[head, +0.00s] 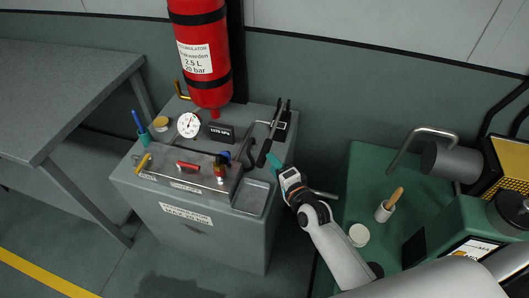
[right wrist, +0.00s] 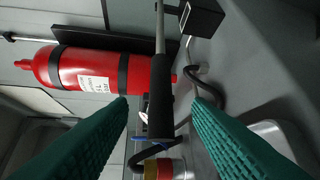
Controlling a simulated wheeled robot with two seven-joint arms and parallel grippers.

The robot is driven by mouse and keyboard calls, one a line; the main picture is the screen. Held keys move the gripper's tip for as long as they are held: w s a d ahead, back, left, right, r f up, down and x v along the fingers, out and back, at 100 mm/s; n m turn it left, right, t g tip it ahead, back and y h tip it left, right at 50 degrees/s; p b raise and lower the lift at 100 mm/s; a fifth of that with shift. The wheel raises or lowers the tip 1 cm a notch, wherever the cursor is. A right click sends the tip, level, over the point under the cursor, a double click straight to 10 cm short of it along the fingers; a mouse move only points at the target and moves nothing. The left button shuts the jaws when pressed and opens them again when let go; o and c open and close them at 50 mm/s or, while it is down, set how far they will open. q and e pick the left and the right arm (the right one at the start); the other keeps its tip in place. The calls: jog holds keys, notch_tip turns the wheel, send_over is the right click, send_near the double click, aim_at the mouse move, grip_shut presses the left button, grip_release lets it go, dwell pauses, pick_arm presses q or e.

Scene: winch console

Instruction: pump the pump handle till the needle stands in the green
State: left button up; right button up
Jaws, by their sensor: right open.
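The pump handle (head: 268,145) is a lever with a black grip, standing up at the right rear of the grey console (head: 190,240). In the right wrist view its black grip (right wrist: 161,95) and thin metal rod show between my fingers. The white round gauge (head: 188,125) faces me on the console top; its needle is too small to read against any green. My right gripper (head: 276,163) is just right of the grip. In the right wrist view its teal fingers (right wrist: 160,130) are spread apart on either side of the grip, with gaps. My left gripper is out of view.
A red accumulator bottle (head: 208,75) hangs on the wall behind the console. Valves and a red lever (head: 188,166) sit along the front panel. A black hose (right wrist: 205,88) runs near the handle. A grey table (head: 60,90) stands left, a green cabinet (head: 372,180) right.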

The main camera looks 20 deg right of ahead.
aim_at(265, 153)
jog(key=x, duration=0.6)
jog(key=shift+w+f, duration=0.1)
jog(key=shift+w, duration=0.25)
grip_shut()
